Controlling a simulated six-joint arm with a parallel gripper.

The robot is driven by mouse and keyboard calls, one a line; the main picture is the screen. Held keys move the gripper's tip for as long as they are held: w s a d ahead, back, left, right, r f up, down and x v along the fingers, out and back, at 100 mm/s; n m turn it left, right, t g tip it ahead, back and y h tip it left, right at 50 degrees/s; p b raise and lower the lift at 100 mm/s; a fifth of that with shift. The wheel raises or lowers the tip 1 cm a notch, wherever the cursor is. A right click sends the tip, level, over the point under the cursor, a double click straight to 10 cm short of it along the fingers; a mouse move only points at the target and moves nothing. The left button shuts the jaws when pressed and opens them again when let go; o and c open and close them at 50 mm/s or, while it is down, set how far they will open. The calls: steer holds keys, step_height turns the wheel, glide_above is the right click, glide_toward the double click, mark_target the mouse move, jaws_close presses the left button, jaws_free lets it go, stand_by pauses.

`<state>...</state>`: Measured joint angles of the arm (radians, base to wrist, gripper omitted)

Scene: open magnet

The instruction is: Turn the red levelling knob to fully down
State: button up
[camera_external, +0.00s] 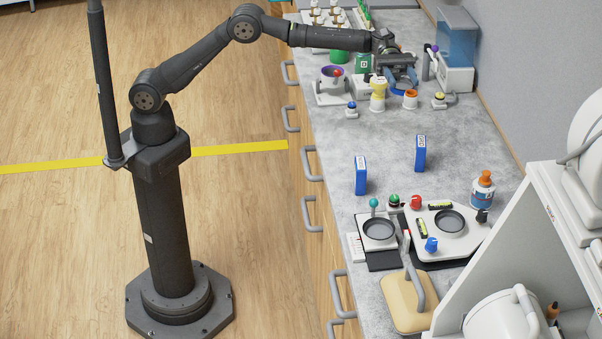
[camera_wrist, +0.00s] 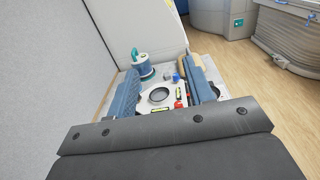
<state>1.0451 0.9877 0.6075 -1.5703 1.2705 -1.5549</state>
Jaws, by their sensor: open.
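The red levelling knob (camera_external: 416,202) sits at the far left corner of a white levelling platform (camera_external: 470,236) with a dark round pan (camera_external: 450,222). A blue knob (camera_external: 431,244) and a green knob (camera_external: 394,200) are nearby. Yellow-green bubble levels (camera_external: 422,228) lie on the platform. My gripper (camera_external: 402,84) is open and empty at the far end of the bench, well away from the platform. In the wrist view the red knob (camera_wrist: 178,104) shows small between the blue-grey fingers (camera_wrist: 163,80), beyond them. The knob's exact turn is too small to read.
Two blue boxes (camera_external: 361,175) (camera_external: 420,153) stand on the bench between my gripper and the platform. A tan block (camera_external: 405,302) with a grey handle is in front. Cups and small bottles (camera_external: 377,93) crowd below my gripper.

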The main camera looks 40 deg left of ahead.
steer(key=s+f+m+t+y, duration=0.7)
steer(key=s+f+m+t, duration=0.15)
steer(key=s+f, duration=0.45)
steer(key=s+r+m+t+h, duration=0.5)
steer(key=s+r+m+t, duration=0.4)
steer(key=r+m+t, duration=0.4)
steer(key=g, duration=0.2)
glide_toward(413, 198)
steer(key=shift+m, duration=0.35)
steer(key=x, duration=1.1)
steer(key=shift+a, duration=0.1)
steer(key=shift+c, duration=0.5)
